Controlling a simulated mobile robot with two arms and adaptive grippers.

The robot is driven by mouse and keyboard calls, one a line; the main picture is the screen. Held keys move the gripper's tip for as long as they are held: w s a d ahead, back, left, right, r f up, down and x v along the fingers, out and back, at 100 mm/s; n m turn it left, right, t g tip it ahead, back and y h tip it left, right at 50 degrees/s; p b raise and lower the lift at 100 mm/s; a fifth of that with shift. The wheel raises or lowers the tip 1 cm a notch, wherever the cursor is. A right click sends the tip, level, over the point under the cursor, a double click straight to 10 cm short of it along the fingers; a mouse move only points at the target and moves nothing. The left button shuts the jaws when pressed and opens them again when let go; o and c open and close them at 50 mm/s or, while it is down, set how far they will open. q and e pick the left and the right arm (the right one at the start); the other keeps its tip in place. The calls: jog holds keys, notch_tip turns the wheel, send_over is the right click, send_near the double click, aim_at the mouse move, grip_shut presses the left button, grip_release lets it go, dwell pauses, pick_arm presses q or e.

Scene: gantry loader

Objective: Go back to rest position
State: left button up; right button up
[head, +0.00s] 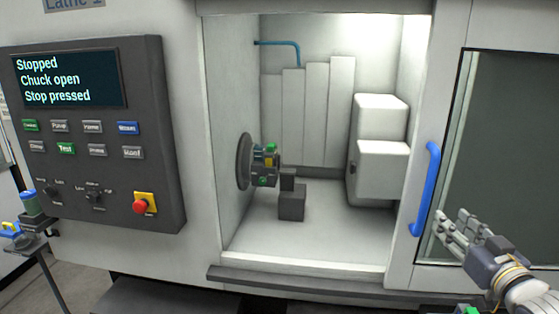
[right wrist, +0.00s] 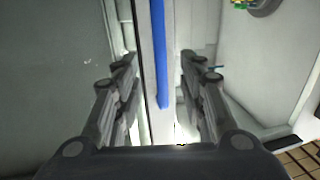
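My right gripper (head: 449,221) is at the right of the head view, in front of the lathe's sliding door and close to the blue door handle (head: 427,190). In the right wrist view its two fingers (right wrist: 165,75) stand wide apart, with nothing held. The blue handle (right wrist: 160,55) shows upright between and beyond the fingers; I cannot tell whether they touch it. My left gripper is not in the head view.
The door (head: 505,160) is slid right and the lathe chamber stands open. The chuck (head: 246,163) is inside left, the white turret block (head: 382,170) inside right. The control panel (head: 95,135) reads "Stopped, Chuck open, Stop pressed". A small stand (head: 27,242) is at far left.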

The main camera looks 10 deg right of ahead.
jog(key=s+a+f+g, duration=0.2)
jog(key=s+a+f, duration=0.1)
jog(key=f, duration=0.5)
jog(key=s+a+f+n+g, duration=0.1)
jog(key=s+a+f+g, duration=0.2)
jog(key=f, duration=0.4)
jog(key=s+a+f+g, duration=0.2)
jog(key=a+f, duration=0.2)
jog(key=f, duration=0.4)
jog(key=s+a+f+n+g+y, duration=0.1)
jog(key=s+a+f+g, duration=0.35)
jog(key=s+a, duration=0.4)
jog(key=s+a+f+n+g+y, duration=0.1)
jog(key=s+a+f+g, duration=0.2)
jog(key=s+a+f, duration=0.5)
jog(key=s+d+f, duration=0.1)
jog(key=s+f, duration=0.1)
jog(key=f, duration=1.1)
jog(key=s+d+f, duration=0.1)
jog(key=f, duration=1.2)
jog(key=s+d+f+g, duration=0.2)
jog(key=s+f, duration=1.2)
jog(key=s, duration=0.2)
jog(key=shift+s+d+f+n, duration=0.25)
jog(key=shift+d+f+n, duration=0.05)
jog(key=shift+f+n, duration=0.1)
